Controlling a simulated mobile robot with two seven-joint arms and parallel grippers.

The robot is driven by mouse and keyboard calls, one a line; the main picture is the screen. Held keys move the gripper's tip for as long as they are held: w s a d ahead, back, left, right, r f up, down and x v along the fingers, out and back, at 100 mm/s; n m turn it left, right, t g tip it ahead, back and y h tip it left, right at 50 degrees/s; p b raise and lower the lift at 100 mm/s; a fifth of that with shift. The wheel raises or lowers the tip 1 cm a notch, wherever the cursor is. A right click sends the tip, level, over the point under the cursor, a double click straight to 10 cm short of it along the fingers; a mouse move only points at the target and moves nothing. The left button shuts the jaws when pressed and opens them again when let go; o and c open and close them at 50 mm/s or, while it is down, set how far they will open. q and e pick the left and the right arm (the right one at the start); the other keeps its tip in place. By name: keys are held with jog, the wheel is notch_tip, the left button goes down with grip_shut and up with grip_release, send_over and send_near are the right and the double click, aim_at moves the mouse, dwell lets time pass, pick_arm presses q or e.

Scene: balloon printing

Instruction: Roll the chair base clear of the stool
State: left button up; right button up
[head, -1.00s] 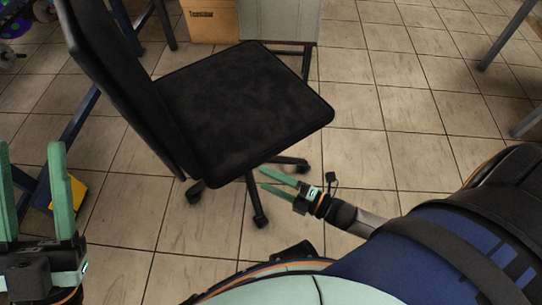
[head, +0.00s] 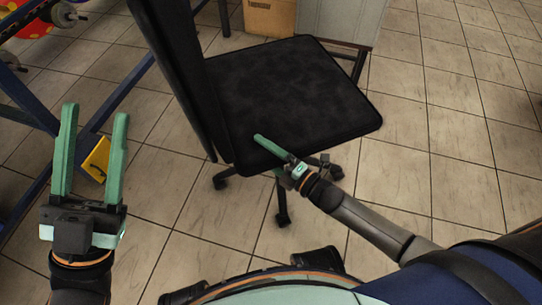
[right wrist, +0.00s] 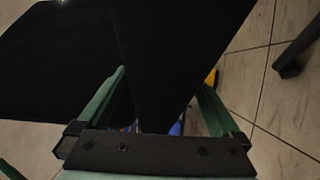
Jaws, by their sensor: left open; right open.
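The office chair has a black square seat (head: 285,95) and a tall black backrest (head: 180,75) on its left. Its dark wheeled base (head: 283,215) shows under the seat, partly hidden by the seat and my right gripper. My right gripper (head: 265,153) is open at the seat's front edge, one finger overlapping the seat in the head view. In the right wrist view, a black chair part (right wrist: 160,60) lies between and beyond its open fingers; contact cannot be told. My left gripper (head: 95,112) is open, pointing up, apart from the chair. I cannot surely identify a stool.
A grey panelled unit (head: 340,20) with dark legs and a cardboard box (head: 270,17) stand behind the chair. A blue frame (head: 120,95) with a yellow part (head: 96,158) is at left. Tiled floor (head: 450,150) is clear at right.

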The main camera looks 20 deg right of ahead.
jog(key=shift+c, duration=0.4)
grip_shut()
dwell(0.4)
